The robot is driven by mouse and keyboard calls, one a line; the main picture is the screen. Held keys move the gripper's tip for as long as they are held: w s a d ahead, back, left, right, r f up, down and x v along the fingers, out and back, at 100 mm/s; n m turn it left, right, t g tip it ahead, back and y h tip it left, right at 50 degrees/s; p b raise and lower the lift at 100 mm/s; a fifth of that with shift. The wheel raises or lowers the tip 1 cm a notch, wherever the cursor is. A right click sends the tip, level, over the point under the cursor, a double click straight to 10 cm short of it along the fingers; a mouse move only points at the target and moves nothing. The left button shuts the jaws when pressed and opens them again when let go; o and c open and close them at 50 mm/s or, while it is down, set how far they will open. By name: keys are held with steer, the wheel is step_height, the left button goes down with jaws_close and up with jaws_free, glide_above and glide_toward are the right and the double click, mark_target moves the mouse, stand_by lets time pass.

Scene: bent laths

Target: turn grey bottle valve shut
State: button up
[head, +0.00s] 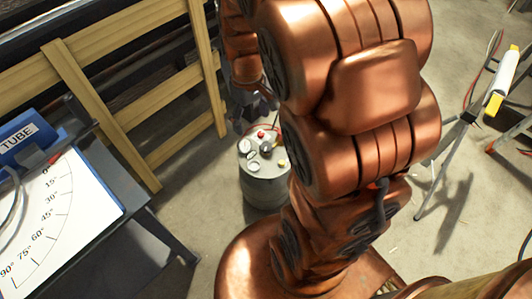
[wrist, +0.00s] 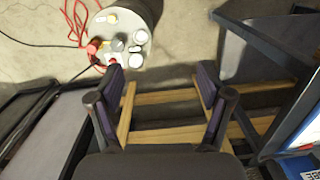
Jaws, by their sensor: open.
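A grey bottle (head: 265,187) stands upright on the floor, partly behind my arm in the head view. Its pale top carries round gauges, a small yellow knob and red parts. In the wrist view the bottle top (wrist: 119,30) is at the upper left, with a red knob (wrist: 93,47) at its left edge and white-faced gauges (wrist: 137,60). I cannot tell which fitting is the valve, or how far it is turned. My gripper (wrist: 161,68) is open and empty, its left finger just below the bottle top in the picture. In the head view the dark gripper (head: 252,108) shows just above the bottle, partly hidden.
A wooden lath frame (head: 125,135) stands left of the bottle. A dark table with a white angle chart (head: 60,225) and a blue TUBE box (head: 22,138) is at the left. Red hose (wrist: 77,25) lies beside the bottle. A tripod stand (head: 462,122) is at the right; concrete floor is clear between.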

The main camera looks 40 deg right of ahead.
mark_target(266, 146)
steer(key=w+d+f+b, duration=0.4)
steer(key=f, duration=0.5)
steer(key=w+d+f+n+b, duration=0.1)
steer(key=w+d+f+b, duration=0.3)
steer(key=f, duration=0.5)
steer(key=w+d+f+n+b, duration=0.1)
steer(key=w+d+f+b, duration=0.2)
steer(key=f, duration=0.7)
steer(key=shift+w+d+t+b, duration=0.2)
steer(key=shift+d+b, duration=0.25)
steer(key=shift+d, duration=0.1)
steer(key=shift+w+d+t+b, duration=0.2)
steer(key=shift+d+b, duration=0.2)
steer(key=shift+d, duration=0.1)
steer(key=shift+n, duration=0.3)
steer(key=shift+f+b, duration=0.6)
steer(key=shift+f, duration=3.35)
steer(key=c, duration=1.2)
